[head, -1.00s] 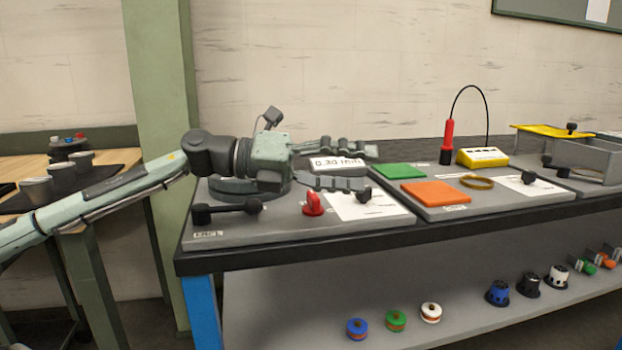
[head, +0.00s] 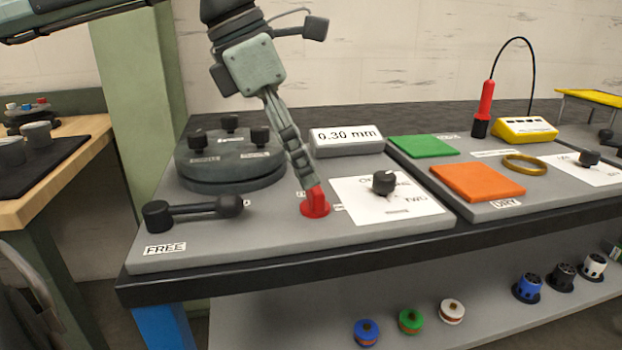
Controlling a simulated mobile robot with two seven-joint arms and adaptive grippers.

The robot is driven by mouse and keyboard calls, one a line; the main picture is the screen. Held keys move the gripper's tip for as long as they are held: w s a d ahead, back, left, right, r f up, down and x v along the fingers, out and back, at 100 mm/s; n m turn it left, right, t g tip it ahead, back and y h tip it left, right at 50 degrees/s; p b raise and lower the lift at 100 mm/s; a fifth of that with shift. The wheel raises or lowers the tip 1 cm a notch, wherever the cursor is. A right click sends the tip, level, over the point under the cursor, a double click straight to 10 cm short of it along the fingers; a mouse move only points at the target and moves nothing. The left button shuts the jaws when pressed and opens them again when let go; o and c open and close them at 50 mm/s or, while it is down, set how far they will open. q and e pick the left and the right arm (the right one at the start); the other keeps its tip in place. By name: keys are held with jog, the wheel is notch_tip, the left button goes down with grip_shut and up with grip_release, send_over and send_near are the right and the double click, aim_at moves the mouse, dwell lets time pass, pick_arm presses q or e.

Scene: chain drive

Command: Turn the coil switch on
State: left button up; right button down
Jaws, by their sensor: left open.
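A red switch knob (head: 315,203) stands on the grey bench panel (head: 262,232). My left gripper (head: 307,183) points down with its fingertips at the top of the red knob. Its fingers are seen edge-on and overlap; it is open, and contact with the knob cannot be told. To its right, a black knob (head: 383,182) sits on a white card (head: 355,214) with partly readable print, including "TWO". I cannot read a label naming either as the coil switch. My right gripper is not in view.
A black lever (head: 195,212) by the "FREE" label and a round dark turntable with knobs (head: 230,175) stand left of the gripper. A "0.30 mm" display (head: 346,140) is behind. Green (head: 423,146) and orange pads (head: 478,181) lie right.

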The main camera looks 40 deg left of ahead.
aim_at(315, 196)
pick_arm(q)
jog(key=x, duration=0.3)
jog(key=shift+w+d+f, duration=0.1)
jog(key=shift+w+f, duration=0.05)
jog(key=shift+f, duration=0.2)
jog(key=shift+w+d+f, duration=0.1)
jog(key=shift+f, duration=0.25)
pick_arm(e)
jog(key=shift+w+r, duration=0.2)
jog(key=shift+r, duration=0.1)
pick_arm(q)
jog(key=shift+c, duration=0.5)
jog(key=c, duration=1.1)
jog(key=shift+o, duration=0.2)
